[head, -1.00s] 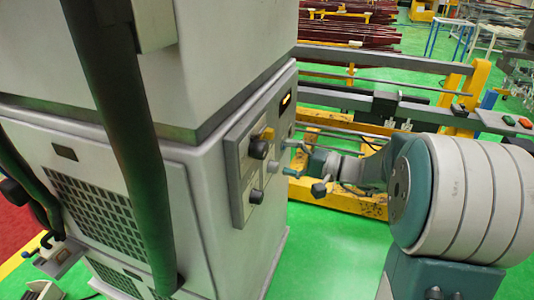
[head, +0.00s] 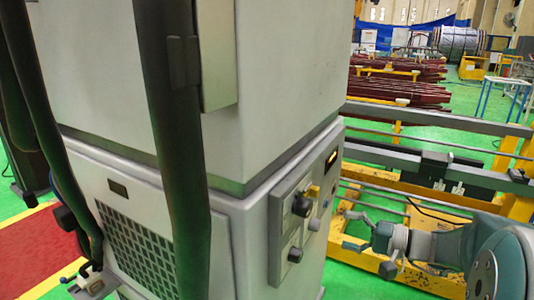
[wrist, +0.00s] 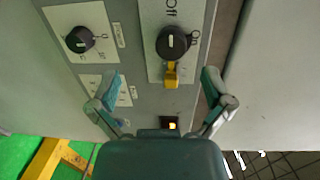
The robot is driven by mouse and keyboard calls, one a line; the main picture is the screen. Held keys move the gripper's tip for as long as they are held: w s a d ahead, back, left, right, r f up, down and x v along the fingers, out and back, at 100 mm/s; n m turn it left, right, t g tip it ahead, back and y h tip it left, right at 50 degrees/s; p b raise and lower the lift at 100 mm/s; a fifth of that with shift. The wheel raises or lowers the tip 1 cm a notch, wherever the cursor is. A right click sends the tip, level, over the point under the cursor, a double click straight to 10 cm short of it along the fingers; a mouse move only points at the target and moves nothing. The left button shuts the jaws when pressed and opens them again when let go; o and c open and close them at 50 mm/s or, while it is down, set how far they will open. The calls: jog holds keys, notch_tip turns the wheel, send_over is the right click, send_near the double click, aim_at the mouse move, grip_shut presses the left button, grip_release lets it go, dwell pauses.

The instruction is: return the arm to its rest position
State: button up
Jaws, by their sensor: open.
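My gripper (head: 352,232) is open and empty, just to the right of the grey cabinet's control panel (head: 283,250) in the head view. My arm (head: 495,262) reaches in from the right edge. In the wrist view my gripper (wrist: 161,78) has its two fingers spread wide in front of the panel, with nothing between them. A black rotary switch (wrist: 174,42) with a yellow tab (wrist: 171,75) below it is in line with the gap. A second black knob (wrist: 79,39) is at the upper left. The fingers seem apart from the panel, though the exact gap is unclear.
The tall grey cabinet (head: 270,95) fills the middle, with thick dark hoses (head: 180,160) down its front. A yellow-framed machine with grey rails (head: 440,120) stands behind my arm. Dark red bars (head: 400,88) lie farther back. Green floor (head: 345,280) shows beside the cabinet.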

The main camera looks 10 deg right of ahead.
jog(key=s+a+f+n+g+h, duration=0.35)
jog(key=s+a+g, duration=0.25)
jog(key=s+a, duration=0.4)
jog(key=s+d+n+t+h, duration=0.2)
jog(key=s+n+h, duration=0.1)
jog(key=s+h, duration=0.6)
jog(key=shift+s+d+h, duration=0.2)
jog(key=shift+d+h, duration=0.15)
jog(key=shift+h, duration=0.5)
jog(key=shift+r, duration=0.1)
